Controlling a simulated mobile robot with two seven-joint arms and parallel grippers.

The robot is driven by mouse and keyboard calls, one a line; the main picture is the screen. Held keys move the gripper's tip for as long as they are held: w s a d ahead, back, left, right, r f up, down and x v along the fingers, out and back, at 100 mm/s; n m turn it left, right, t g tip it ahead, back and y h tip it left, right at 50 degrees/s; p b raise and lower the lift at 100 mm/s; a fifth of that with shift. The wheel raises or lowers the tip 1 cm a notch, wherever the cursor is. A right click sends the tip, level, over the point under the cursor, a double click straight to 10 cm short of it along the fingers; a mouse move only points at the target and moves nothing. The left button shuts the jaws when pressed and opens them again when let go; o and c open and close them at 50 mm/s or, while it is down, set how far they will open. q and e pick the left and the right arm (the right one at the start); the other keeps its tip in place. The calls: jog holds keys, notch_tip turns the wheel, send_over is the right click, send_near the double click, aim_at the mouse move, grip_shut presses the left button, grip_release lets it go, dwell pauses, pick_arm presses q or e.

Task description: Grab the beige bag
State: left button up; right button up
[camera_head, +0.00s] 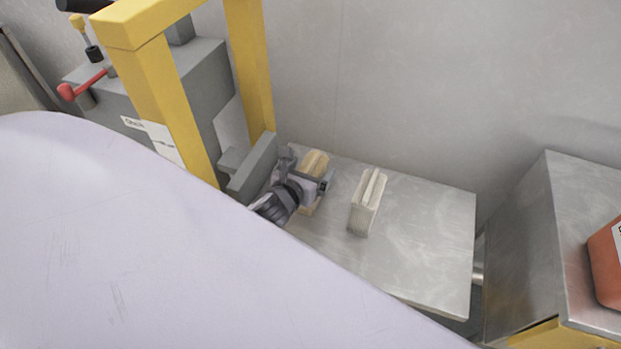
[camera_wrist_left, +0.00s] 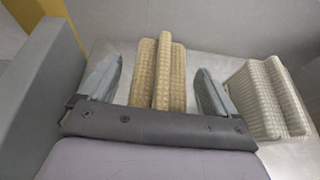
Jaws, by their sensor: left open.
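The beige bag (camera_head: 315,160) stands on the metal table near its back left part. It is tan with a woven texture and a raised ridge along its top. In the left wrist view the beige bag (camera_wrist_left: 163,80) lies between the two fingers of my left gripper (camera_wrist_left: 160,68), with a visible gap on each side. In the head view my left gripper (camera_head: 308,172) is open at the bag and hides part of it. My right gripper is in neither view.
A whitish bag (camera_head: 366,205) stands to the right on the metal table (camera_head: 425,235); it also shows in the wrist view (camera_wrist_left: 262,98). A grey machine with a yellow frame (camera_head: 252,70) stands close on the left. A wall is behind. The table's right part is clear.

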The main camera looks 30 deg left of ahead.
pick_arm(q)
jog(key=shift+w+a+f, duration=0.1)
jog(key=shift+w+f, duration=0.05)
jog(key=shift+w, duration=0.2)
grip_shut()
